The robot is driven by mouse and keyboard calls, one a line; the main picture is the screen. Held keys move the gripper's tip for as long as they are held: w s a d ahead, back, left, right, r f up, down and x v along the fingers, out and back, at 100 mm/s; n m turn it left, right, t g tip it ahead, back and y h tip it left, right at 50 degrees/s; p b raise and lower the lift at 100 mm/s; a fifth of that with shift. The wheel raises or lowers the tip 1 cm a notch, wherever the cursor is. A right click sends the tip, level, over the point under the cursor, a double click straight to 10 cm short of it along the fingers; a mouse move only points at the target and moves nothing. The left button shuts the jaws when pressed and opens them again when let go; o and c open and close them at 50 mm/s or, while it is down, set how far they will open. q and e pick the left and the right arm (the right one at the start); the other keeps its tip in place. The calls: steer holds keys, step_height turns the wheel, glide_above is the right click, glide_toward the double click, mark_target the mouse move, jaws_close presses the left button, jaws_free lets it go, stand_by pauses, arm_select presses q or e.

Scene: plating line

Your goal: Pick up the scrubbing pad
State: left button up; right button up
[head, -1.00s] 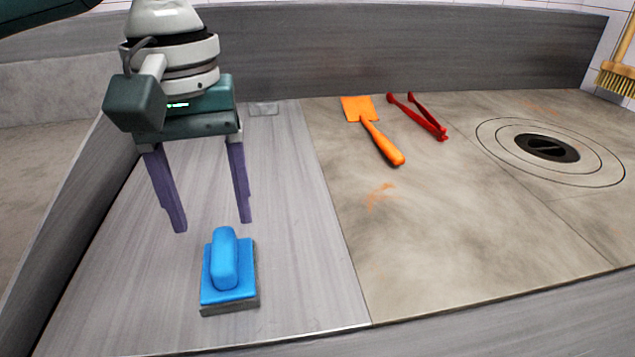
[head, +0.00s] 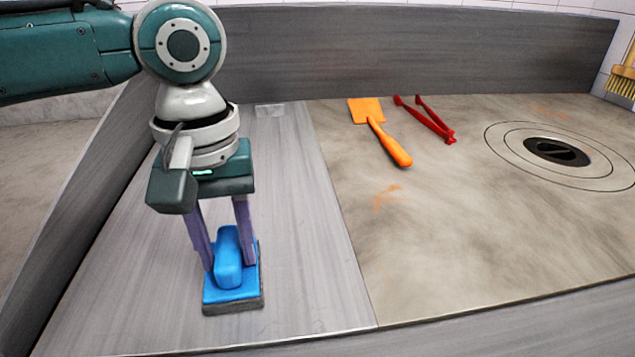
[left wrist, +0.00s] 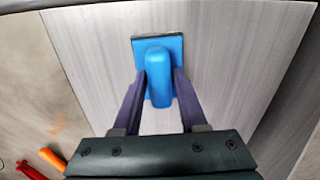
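The scrubbing pad (head: 229,292) is a blue block with a raised rounded handle and a grey underside. It lies on the grey metal counter panel, near its front edge. In the left wrist view the scrubbing pad (left wrist: 158,83) is at the top centre. My left gripper (head: 229,264) points down over it, with one purple finger on each side of the handle. The fingers (left wrist: 159,78) appear to be against the handle's sides. The pad appears to rest flat on the counter. My right gripper is not in view.
An orange spatula (head: 388,141) and red tongs (head: 426,119) lie on the stained panel to the right. A round drain-like fitting (head: 556,151) is set farther right. A brush (head: 624,79) hangs at the right edge. A grey raised wall (head: 420,48) runs along the back.

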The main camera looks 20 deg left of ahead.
mark_target(226, 244)
arm_select(q)
jaws_close()
steer(key=shift+r, duration=0.1)
stand_by(0.3)
step_height(226, 244, up, 20)
steer(key=p, duration=0.4)
steer(key=shift+c, duration=0.8)
jaws_free()
jaws_close()
